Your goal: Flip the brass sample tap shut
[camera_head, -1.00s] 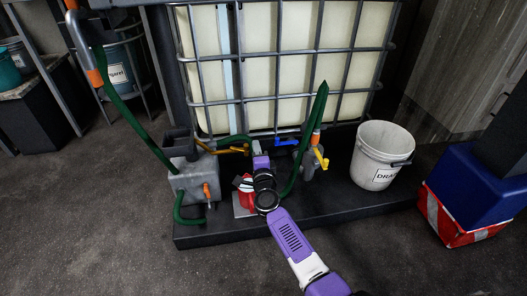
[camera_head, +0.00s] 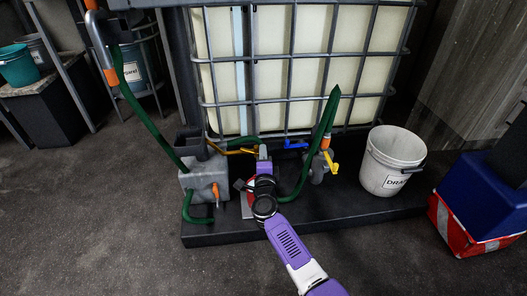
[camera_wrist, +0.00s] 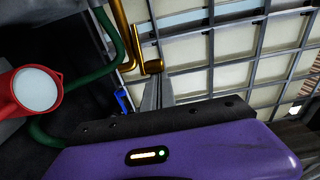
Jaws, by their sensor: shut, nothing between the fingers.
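The brass sample tap (camera_head: 238,152) shows as a thin golden pipe low at the front of the caged tank. In the wrist view the tap (camera_wrist: 122,32) is a bent brass pipe with a short lever (camera_wrist: 153,67) ending in a rounded knob. My gripper (camera_head: 262,150) is at the right end of the tap, in front of the tank. In the wrist view the shut fingers (camera_wrist: 157,88) are empty and point at the lever, just below it in the picture. I cannot tell whether they touch it. The tap's outlet is partly hidden.
A red jug (camera_wrist: 35,88) with a pale round opening is close at left in the wrist view. Green hoses (camera_head: 300,185), a blue handle (camera_head: 295,144) and a yellow handle (camera_head: 331,163) flank my gripper. A white drain bucket (camera_head: 390,160) stands right on the dark platform.

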